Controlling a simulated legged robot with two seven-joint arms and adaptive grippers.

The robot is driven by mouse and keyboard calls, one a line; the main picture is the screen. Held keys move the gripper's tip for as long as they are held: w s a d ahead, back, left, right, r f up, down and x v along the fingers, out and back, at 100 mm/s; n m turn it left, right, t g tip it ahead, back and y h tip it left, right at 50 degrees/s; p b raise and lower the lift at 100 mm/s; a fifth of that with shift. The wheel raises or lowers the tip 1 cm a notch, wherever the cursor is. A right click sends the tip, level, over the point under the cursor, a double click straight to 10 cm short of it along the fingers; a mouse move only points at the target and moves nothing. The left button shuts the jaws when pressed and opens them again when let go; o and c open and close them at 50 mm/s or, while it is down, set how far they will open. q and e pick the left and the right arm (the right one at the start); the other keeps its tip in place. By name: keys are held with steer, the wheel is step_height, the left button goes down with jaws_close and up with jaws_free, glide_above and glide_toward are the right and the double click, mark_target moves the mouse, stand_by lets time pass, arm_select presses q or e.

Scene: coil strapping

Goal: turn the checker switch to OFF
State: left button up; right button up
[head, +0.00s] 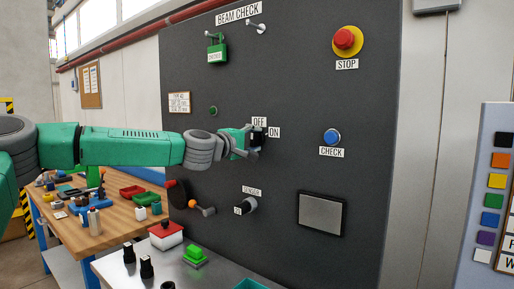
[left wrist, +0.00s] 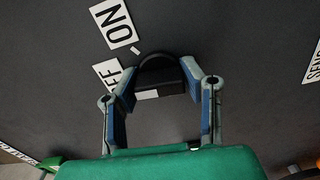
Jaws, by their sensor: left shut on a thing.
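The checker switch is a black knob (left wrist: 160,70) on the dark panel, between the OFF label (head: 259,122) and ON label (head: 274,132) and my gripper. In the left wrist view the ON label (left wrist: 113,23) is whole and the OFF label (left wrist: 107,75) is partly covered by a finger. My left gripper (head: 257,143) reaches in from the left and is shut on the knob, with a finger on each side of it. The fingers hide much of the knob in the head view, and I cannot tell which label it points to. My right gripper is not in view.
The panel (head: 330,90) also bears a red STOP button (head: 347,41), a blue CHECK button (head: 332,137), a SENSOR knob (head: 246,206) and a grey plate (head: 321,213). A grey table (head: 205,273) with a green block stands below. A wooden bench (head: 105,228) is at left.

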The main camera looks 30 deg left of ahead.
arm_select(q)
steer(key=shift+a+n+b, duration=0.25)
steer(key=shift+n+b, duration=0.05)
steer(key=shift+n, duration=0.4)
steer(key=o, duration=1.2)
steer(key=shift+c, duration=0.2)
steer(key=shift+s+a+f, duration=0.15)
steer(key=shift+a+f, duration=0.05)
steer(key=shift+a, duration=0.15)
steer(key=s, duration=1.2)
steer(key=shift+a, duration=0.3)
steer(key=shift+a, duration=0.25)
steer(key=shift+a+f, duration=0.1)
